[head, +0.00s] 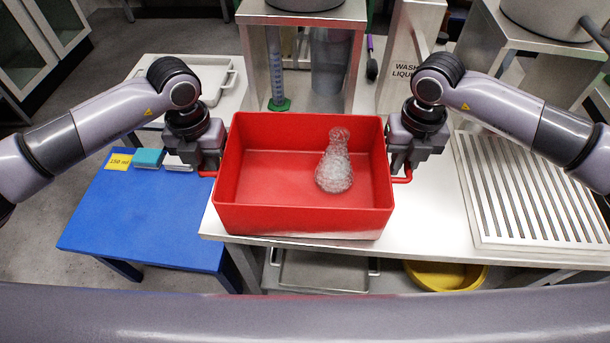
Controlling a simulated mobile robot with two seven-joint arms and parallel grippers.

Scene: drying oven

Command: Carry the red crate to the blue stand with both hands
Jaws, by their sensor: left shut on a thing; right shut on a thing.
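The red crate (300,222) is in the middle of the head view, at the left end of the white table. I cannot tell whether it touches the table top. A clear glass flask (335,170) stands inside it, right of centre. My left gripper (208,170) is shut on the crate's left handle. My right gripper (402,174) is shut on the crate's right handle. The blue stand (140,225) is to the left of the crate, lower than the table, with most of its top bare.
A yellow "250 ml" label (119,162) and a teal block (149,157) lie at the blue stand's back edge. A slatted metal rack (530,190) covers the table's right. A metal shelf (300,18) with a green-based cylinder (278,85) stands behind. A yellow basin (445,275) is below.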

